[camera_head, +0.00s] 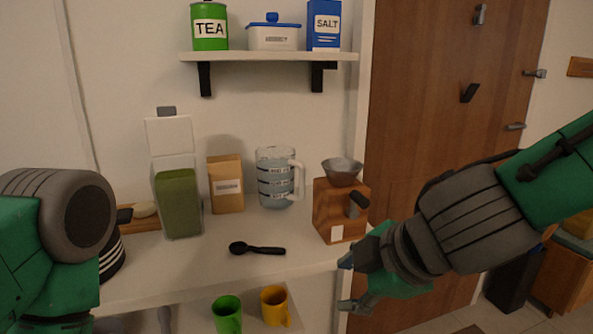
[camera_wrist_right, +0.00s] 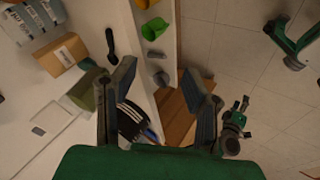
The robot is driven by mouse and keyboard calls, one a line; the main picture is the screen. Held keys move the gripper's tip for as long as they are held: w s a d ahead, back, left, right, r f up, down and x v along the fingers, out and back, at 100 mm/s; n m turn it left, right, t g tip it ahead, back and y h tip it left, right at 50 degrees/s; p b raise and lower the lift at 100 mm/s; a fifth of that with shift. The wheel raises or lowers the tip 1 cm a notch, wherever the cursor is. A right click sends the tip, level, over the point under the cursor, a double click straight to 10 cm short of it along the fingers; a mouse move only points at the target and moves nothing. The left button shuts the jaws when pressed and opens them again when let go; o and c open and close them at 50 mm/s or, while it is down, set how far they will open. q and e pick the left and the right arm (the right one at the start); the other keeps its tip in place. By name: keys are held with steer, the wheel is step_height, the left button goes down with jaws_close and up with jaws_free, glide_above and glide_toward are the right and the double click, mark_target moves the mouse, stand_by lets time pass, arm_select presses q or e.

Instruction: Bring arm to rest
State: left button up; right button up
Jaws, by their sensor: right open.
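My right gripper (camera_head: 347,284) is open and empty in the head view. It is held in the air past the counter's right front edge, below the wooden grinder (camera_head: 331,221). In the right wrist view its two fingers (camera_wrist_right: 160,72) are spread apart with nothing gripped between them. My left arm (camera_head: 60,225) shows at the left edge of the head view.
The counter (camera_head: 200,268) holds a green-filled dispenser (camera_head: 179,203), a brown bag (camera_head: 226,186), a measuring jug (camera_head: 275,178) and a black spoon (camera_head: 257,249). Green (camera_head: 227,315) and yellow (camera_head: 274,305) mugs are lower down. A wooden door (camera_head: 430,110) stands right.

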steer(key=s+d+f+m+g+y, duration=0.15)
steer(key=s+f+m+g, duration=0.3)
steer(key=s+f, duration=0.6)
steer(key=s+d+f+m+g+h, duration=0.1)
steer(key=s+d+f+m+g, duration=0.4)
steer(key=f, duration=0.9)
steer(key=s+d+f+m+t+h, duration=0.2)
steer(key=s+d+f+m, duration=0.1)
steer(key=d, duration=0.4)
steer(key=s+d+f+m+t+h, duration=0.1)
steer(key=s+d+f+m+h, duration=0.2)
steer(key=d+f+m, duration=0.2)
step_height(320, 180, down, 3)
steer(key=shift+s+d+f+t, duration=0.1)
steer(key=shift+s+d+t, duration=0.25)
steer(key=shift+d, duration=0.9)
steer(key=shift+w, duration=0.1)
